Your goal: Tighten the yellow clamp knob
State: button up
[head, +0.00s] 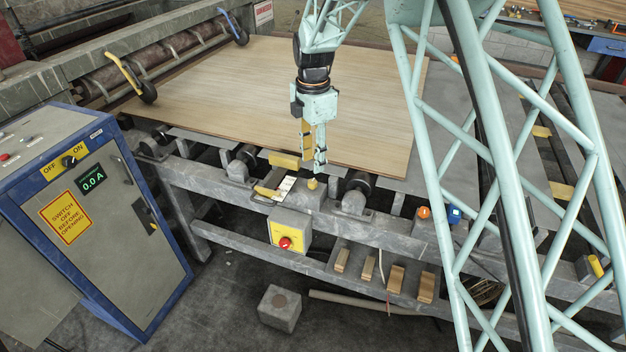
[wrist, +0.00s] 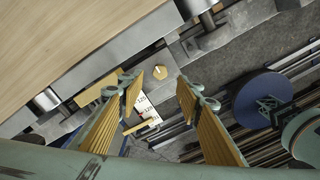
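The yellow clamp knob (head: 312,183) is small and round and stands on a grey block at the machine's front rail, below my gripper. It also shows in the wrist view (wrist: 160,72), ahead of the fingertips and between their lines. My gripper (head: 313,164) points down above the knob. In the wrist view my gripper (wrist: 159,88) has its two yellow-padded fingers wide apart with nothing between them. The fingers appear clear of the knob; the exact height gap is hard to tell.
Left of the knob lie a white number scale (head: 286,186) and a yellow block (head: 284,160). A large veneer sheet (head: 250,95) covers the bed behind. A yellow box with a red button (head: 285,243) hangs below. Orange (head: 424,212) and blue (head: 455,214) knobs stand right.

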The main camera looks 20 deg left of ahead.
aim_at(313, 181)
jog(key=shift+f+b, duration=0.65)
jog(key=shift+f, duration=3.45)
jog(key=shift+c, duration=0.7)
jog(key=c, duration=0.7)
